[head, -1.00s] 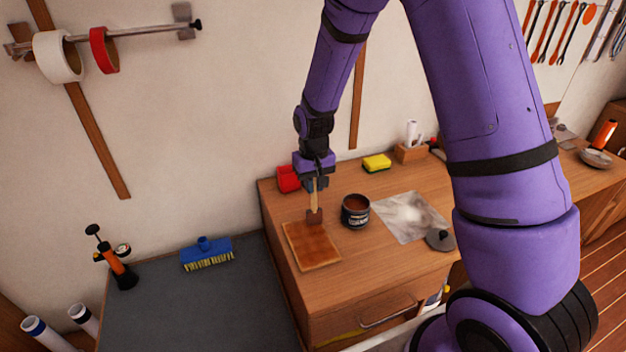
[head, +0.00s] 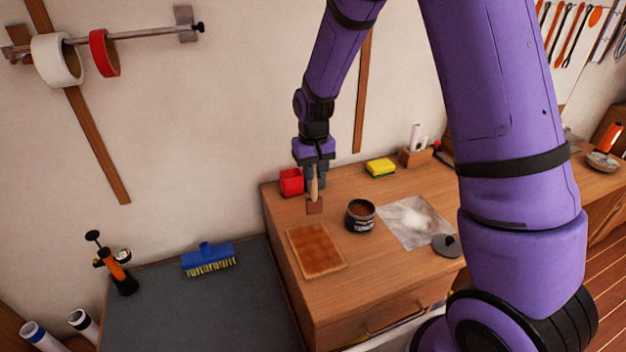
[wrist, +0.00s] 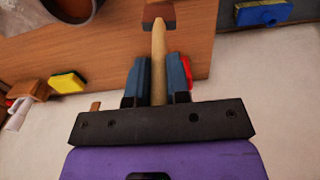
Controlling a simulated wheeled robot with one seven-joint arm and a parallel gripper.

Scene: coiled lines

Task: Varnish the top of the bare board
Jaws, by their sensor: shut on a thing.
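The board (head: 316,250) lies on the wooden bench top, left of the varnish tin. Its top looks reddish brown and glossy, with slightly uneven, patchy colour. My gripper (head: 315,185) is shut on the wooden handle of a brush (head: 314,204). The brush points down, bristles brown, just behind the board's far edge and apart from it. In the wrist view the brush handle (wrist: 159,62) stands between the two fingers. An open dark tin (head: 360,217) of brown varnish stands right of the brush; part of it shows in the wrist view (wrist: 70,8).
A red container (head: 291,182) stands behind the brush. A yellow sponge (head: 380,168), a stained sheet (head: 414,221) and a dark lid (head: 445,245) lie to the right. A blue broom head (head: 208,257) rests on the lower grey surface (head: 200,308) at left.

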